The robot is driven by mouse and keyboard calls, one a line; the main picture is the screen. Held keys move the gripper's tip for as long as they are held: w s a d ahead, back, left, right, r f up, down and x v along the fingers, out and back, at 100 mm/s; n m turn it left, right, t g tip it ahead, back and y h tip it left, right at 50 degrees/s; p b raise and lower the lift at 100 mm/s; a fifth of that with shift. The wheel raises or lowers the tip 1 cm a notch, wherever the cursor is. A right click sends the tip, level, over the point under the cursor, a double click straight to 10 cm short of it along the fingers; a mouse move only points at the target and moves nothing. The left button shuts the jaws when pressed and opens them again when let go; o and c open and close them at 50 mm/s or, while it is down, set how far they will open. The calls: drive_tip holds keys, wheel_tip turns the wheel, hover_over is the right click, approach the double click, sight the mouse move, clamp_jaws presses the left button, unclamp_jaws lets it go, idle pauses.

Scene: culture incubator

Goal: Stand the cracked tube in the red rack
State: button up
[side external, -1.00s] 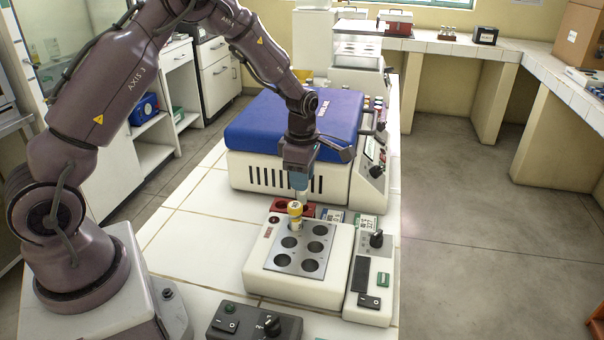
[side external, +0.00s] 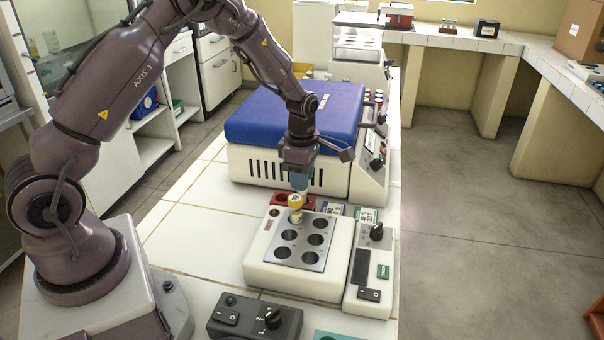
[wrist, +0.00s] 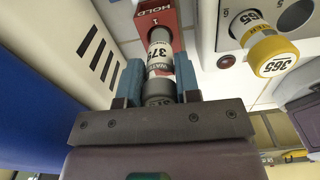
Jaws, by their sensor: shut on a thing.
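My gripper (side external: 299,182) points down over the far edge of the white heater block, by the red rack (side external: 280,198). In the wrist view my gripper (wrist: 159,78) is shut on a grey-capped tube (wrist: 160,54) labelled 375. The tube's far end meets the red rack (wrist: 156,18), marked HOLD and 1, in the picture. I cannot tell how deep it sits in the rack. No crack shows clearly. In the side view the held tube is mostly hidden behind a yellow-capped tube.
The yellow-capped tube (side external: 296,206), labelled 365 in the wrist view (wrist: 270,52), stands in the white block (side external: 262,262), close to my gripper. Other block holes look empty. A blue-lidded machine (side external: 290,118) stands behind. White tiles at left are clear.

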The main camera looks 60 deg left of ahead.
drive_tip(key=shift+f, duration=0.1)
drive_tip(key=shift+f, duration=1.55)
drive_tip(key=o, duration=1.3)
drive_tip(key=shift+r, duration=3.75)
